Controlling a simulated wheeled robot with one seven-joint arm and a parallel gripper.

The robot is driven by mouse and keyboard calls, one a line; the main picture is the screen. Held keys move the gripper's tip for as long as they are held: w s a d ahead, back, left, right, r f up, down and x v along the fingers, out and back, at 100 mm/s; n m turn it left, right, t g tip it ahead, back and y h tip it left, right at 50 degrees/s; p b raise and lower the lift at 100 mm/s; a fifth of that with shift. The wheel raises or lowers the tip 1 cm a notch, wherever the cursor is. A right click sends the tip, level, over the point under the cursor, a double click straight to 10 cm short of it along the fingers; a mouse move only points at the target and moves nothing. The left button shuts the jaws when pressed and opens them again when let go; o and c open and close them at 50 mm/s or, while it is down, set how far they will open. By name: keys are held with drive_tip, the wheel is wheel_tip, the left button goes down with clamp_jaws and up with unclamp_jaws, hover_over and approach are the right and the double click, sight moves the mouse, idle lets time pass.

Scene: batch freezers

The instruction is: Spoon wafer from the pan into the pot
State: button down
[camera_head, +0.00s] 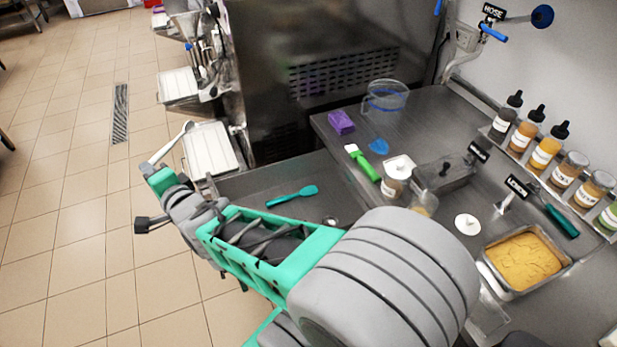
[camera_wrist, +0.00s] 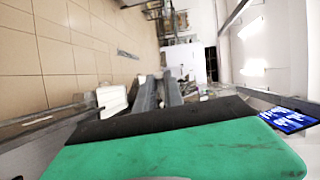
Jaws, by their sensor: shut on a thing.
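My gripper (camera_head: 158,178) is at the left over the floor, shut on a white spoon (camera_head: 175,142) whose head points up and right, in front of a white tray. A metal pan (camera_head: 562,270) filled with a yellow-tan crumbly mass, apparently the wafer (camera_head: 522,259), stands on the counter at the right, far from the gripper. In the wrist view my gripper's grey fingers (camera_wrist: 163,85) show beyond its green body; the spoon is not clear there. I cannot pick out the pot with certainty.
The steel counter holds a lidded jar (camera_head: 396,177), a clear jug (camera_head: 385,97), a purple block (camera_head: 341,122) and a green-handled brush (camera_head: 362,162). A teal spatula (camera_head: 292,196) lies in the sink. Several bottles (camera_head: 545,152) line the wall shelf. A white tray (camera_head: 212,150) is at the left.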

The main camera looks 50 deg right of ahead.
drive_tip(key=s+d+f+m+g+h+b, duration=0.2)
drive_tip(key=d+m+h+b, duration=0.15)
drive_tip(key=d+b, duration=0.45)
drive_tip(key=s+d+f+m+g+h+b, duration=0.2)
drive_tip(key=d+m+h+b, duration=0.15)
drive_tip(key=d+b, duration=0.5)
drive_tip(key=s+d+f+m+g+h+b, duration=0.2)
drive_tip(key=d+h+b, duration=0.3)
drive_tip(key=d, duration=0.5)
drive_tip(key=s+d+f+m+g+h+b, duration=0.1)
drive_tip(key=s+d+f+m+g+b, duration=0.35)
drive_tip(key=s+b, duration=0.7)
drive_tip(key=s+d+f+m+g+h+b, duration=0.15)
drive_tip(key=s+d+m+g+b, duration=0.5)
drive_tip(key=s, duration=0.75)
drive_tip(key=d+r+n+g+y+p, duration=0.1)
drive_tip(key=y+p, duration=0.6)
drive_tip(key=p, duration=1.5)
drive_tip(key=d+r+n+g+y+p, duration=0.1)
drive_tip(key=d+r+n+y+p, duration=0.2)
drive_tip(key=p, duration=1.9)
drive_tip(key=shift+w+d+r+y, duration=0.3)
drive_tip(key=shift+r+y, duration=1.4)
drive_tip(key=shift+y, duration=0.95)
